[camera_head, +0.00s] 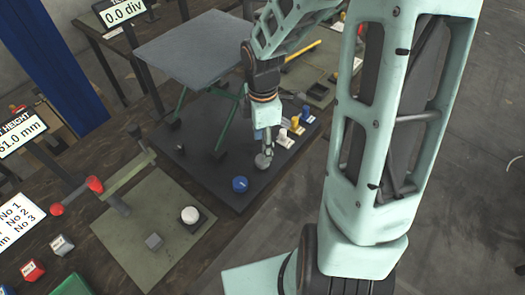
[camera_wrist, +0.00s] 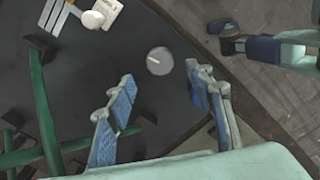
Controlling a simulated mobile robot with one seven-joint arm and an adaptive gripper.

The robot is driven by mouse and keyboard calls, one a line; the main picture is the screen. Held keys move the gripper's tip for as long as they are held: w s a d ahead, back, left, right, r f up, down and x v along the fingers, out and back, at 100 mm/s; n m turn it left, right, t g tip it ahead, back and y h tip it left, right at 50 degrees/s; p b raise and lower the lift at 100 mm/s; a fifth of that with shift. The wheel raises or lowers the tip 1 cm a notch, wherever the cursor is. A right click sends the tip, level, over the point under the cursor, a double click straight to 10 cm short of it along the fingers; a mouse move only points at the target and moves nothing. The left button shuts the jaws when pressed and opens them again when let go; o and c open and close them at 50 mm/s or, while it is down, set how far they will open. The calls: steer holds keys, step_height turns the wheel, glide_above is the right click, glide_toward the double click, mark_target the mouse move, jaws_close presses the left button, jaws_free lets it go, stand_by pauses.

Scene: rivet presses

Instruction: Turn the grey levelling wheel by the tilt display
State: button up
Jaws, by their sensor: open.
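The grey levelling wheel (camera_head: 263,161) is a small round knob on the dark base plate under the raised grey platform. In the wrist view the grey wheel (camera_wrist: 160,61) shows from above as a disc with a pale line on it. My gripper (camera_head: 268,146) is above the wheel in the head view and partly covers it. In the wrist view my gripper (camera_wrist: 160,77) has its fingers spread apart, with the wheel between and just beyond the tips. I cannot tell the exact height gap. A display (camera_head: 125,11) reading 0.0 div stands at the top left.
A blue wheel (camera_head: 240,184) sits on the base plate's front corner. White, yellow and blue knobs (camera_head: 294,122) stand to the right of the grey wheel. The grey platform (camera_head: 194,45) rises on green legs. A white knob (camera_head: 190,215) sits on the left plate.

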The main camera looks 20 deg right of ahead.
step_height(320, 180, up, 6)
steer(key=shift+f, duration=0.15)
steer(key=shift+w, duration=0.1)
stand_by(0.5)
